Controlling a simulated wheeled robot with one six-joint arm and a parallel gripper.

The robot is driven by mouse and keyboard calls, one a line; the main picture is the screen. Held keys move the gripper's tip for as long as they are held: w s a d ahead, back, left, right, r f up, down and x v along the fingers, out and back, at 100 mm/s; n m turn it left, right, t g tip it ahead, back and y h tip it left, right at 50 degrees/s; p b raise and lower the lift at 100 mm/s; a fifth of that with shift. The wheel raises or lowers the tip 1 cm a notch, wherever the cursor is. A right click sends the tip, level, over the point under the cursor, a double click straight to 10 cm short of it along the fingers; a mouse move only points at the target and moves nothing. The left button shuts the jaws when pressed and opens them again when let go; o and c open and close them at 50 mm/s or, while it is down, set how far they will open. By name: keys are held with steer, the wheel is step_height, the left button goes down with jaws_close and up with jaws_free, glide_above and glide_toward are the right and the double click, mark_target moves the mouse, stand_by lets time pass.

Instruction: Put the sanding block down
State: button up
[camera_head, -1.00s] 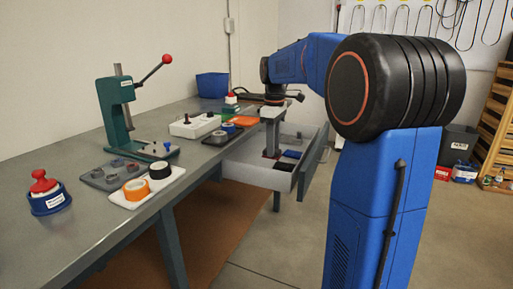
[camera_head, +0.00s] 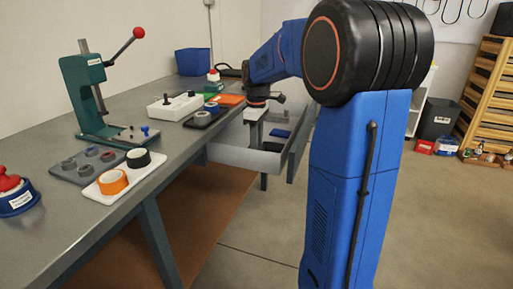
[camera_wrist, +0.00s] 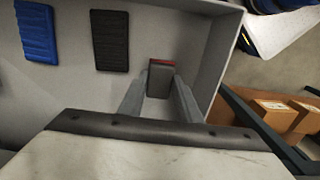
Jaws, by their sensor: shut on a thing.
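My gripper (camera_wrist: 160,98) is shut on a small grey block with a red edge (camera_wrist: 160,79), which I take to be the sanding block. In the wrist view the block sits between the fingertips, over the pale drawer (camera_wrist: 190,28), close to its right-hand wall. I cannot tell whether it touches the drawer floor. In the head view my gripper (camera_head: 254,134) points down into the open drawer (camera_head: 240,157), and the drawer wall hides the block there.
In the drawer lie a blue ribbed pad (camera_wrist: 36,31) and a black ribbed pad (camera_wrist: 110,40), left of the block. The workbench (camera_head: 115,208) carries a green press (camera_head: 88,95) and a white tray with tape rolls (camera_head: 152,170). Cardboard boxes (camera_wrist: 272,115) show beyond the drawer.

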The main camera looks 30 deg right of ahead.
steer(key=shift+f, duration=0.85)
steer(key=o, duration=1)
steer(key=shift+f, duration=0.1)
step_height(320, 180, up, 12)
steer(key=s+a+m+t, duration=0.1)
steer(key=s+a+m, duration=0.1)
steer(key=s+a, duration=0.5)
steer(key=s+a+f+m+t, duration=0.1)
steer(key=s+a+f+m, duration=0.1)
steer(key=s, duration=0.5)
steer(key=s+a+f+m+t, duration=0.1)
steer(key=s+a+f, duration=0.3)
steer(key=s+f, duration=0.3)
steer(key=s+a+f+m+t, duration=0.1)
steer(key=s+f, duration=0.3)
steer(key=s, duration=0.5)
steer(key=shift+s+a+f+m+t, duration=0.1)
steer(key=shift+a+f+m+t, duration=0.1)
steer(key=shift+a+m, duration=0.25)
steer(key=shift+a+f+m+t, duration=0.1)
steer(key=shift+a+m+t, duration=0.1)
steer(key=shift+a+m, duration=0.2)
